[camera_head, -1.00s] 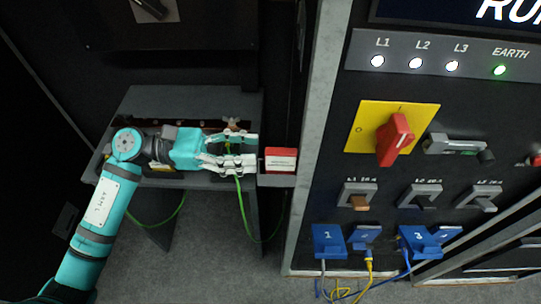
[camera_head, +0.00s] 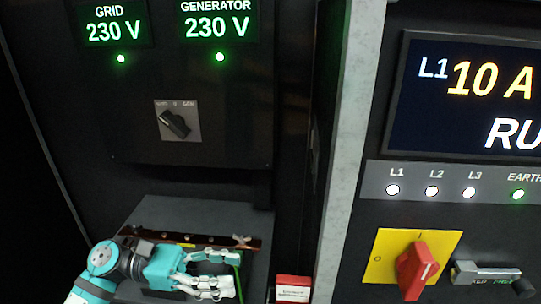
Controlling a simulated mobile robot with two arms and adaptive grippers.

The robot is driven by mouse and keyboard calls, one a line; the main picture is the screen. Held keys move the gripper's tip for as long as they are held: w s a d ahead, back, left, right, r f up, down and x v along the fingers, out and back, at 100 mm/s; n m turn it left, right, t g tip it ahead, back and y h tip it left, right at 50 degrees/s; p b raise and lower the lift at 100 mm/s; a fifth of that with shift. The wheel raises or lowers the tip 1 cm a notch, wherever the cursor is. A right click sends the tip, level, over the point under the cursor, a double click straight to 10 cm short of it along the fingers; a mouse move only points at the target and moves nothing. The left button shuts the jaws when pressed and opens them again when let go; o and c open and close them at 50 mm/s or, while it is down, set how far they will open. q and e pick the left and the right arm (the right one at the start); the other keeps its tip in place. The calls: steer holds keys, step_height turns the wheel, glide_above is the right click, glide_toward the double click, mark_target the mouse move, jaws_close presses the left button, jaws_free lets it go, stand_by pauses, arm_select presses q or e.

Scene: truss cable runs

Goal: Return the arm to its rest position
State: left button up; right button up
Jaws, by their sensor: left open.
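My left arm comes in from the lower left, its teal links bent at a round joint. My left gripper (camera_head: 222,272) is open, with its pale fingers pointing right. It is over the grey shelf (camera_head: 170,212), in front of a copper-coloured bar (camera_head: 200,236). A green cable (camera_head: 236,262) shows just by the fingertips; I cannot tell whether it touches them. Nothing shows clearly held between the fingers. My right gripper is not in view.
A red and white box (camera_head: 293,288) is right of the gripper. A grey post (camera_head: 345,150) divides the bays. At right are a red rotary handle (camera_head: 417,270) on a yellow plate and a display (camera_head: 470,95). A black selector switch (camera_head: 174,124) is above the shelf.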

arm_select(q)
steer(key=w+a+r+n+t+y, duration=0.2)
steer(key=w+n+t+y, duration=0.15)
steer(key=n+t, duration=0.8)
steer(key=w+a+r+n+t+y, duration=0.35)
steer(key=n+t, duration=0.45)
steer(key=n, duration=0.6)
steer(key=a+f+n+g+y, duration=0.1)
steer(key=a+f+n+y, duration=0.2)
steer(key=f+n+y, duration=0.4)
steer(key=a+f+n+g+y, duration=0.2)
steer(key=a+f+n+y, duration=0.3)
steer(key=n, duration=0.5)
steer(key=s+d+f+n+g, duration=0.2)
steer(key=s+f+n+g, duration=0.4)
steer(key=s+f, duration=0.4)
steer(key=s+d+f+n+g, duration=0.3)
steer(key=s+f+g, duration=0.45)
steer(key=s, duration=0.45)
step_height(320, 180, down, 25)
steer(key=s+g, duration=0.1)
steer(key=s+a+f+g, duration=0.1)
steer(key=s+a+f, duration=0.2)
steer(key=s+f, duration=1.4)
steer(key=shift+s+f+h, duration=0.3)
steer(key=shift+s+f, duration=0.05)
steer(key=shift+f, duration=0.4)
